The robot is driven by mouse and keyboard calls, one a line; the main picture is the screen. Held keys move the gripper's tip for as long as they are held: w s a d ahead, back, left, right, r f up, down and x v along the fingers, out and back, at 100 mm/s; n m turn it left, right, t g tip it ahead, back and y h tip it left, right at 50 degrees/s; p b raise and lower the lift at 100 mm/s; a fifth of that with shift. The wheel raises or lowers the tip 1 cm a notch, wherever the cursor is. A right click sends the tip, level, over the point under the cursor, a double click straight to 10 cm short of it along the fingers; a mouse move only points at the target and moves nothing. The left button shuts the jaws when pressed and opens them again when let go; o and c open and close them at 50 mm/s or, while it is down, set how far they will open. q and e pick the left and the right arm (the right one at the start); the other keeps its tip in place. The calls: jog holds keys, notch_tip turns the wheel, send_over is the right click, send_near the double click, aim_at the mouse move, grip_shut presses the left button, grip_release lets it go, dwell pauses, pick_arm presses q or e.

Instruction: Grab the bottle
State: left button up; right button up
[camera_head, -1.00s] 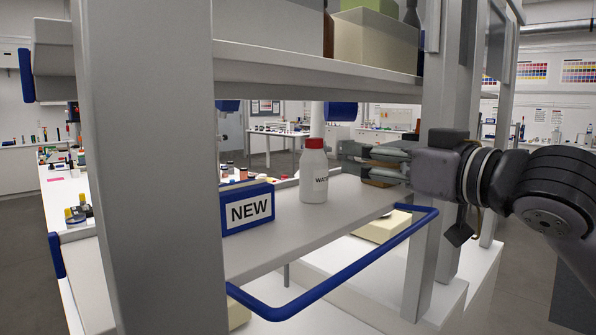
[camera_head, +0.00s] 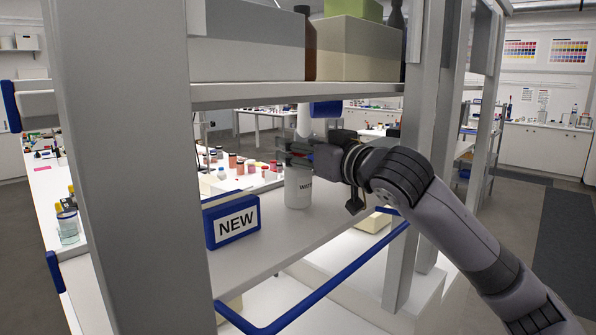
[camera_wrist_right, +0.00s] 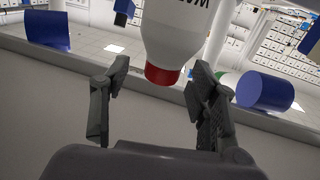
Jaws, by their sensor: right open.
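The white bottle (camera_head: 298,190) with black lettering stands upright on the middle shelf (camera_head: 280,235). My right gripper (camera_head: 292,153) is open at the height of the bottle's top and hides its cap in the head view. In the right wrist view the bottle (camera_wrist_right: 180,28) appears upside down, its red cap (camera_wrist_right: 162,76) between the tips of my open right gripper (camera_wrist_right: 158,72). There are visible gaps between the cap and both fingers. My left gripper is not in view.
A blue-framed NEW sign (camera_head: 232,221) stands on the shelf left of the bottle. A blue rail (camera_head: 330,285) runs along the front. Grey posts (camera_head: 135,170) flank the opening, and an upper shelf (camera_head: 290,95) with boxes hangs above.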

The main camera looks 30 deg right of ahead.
jog(key=shift+w+a, duration=0.15)
jog(key=shift+w, duration=0.6)
jog(key=shift+f, duration=0.1)
jog(key=shift+s, duration=0.1)
jog(key=shift+c, duration=0.5)
grip_shut()
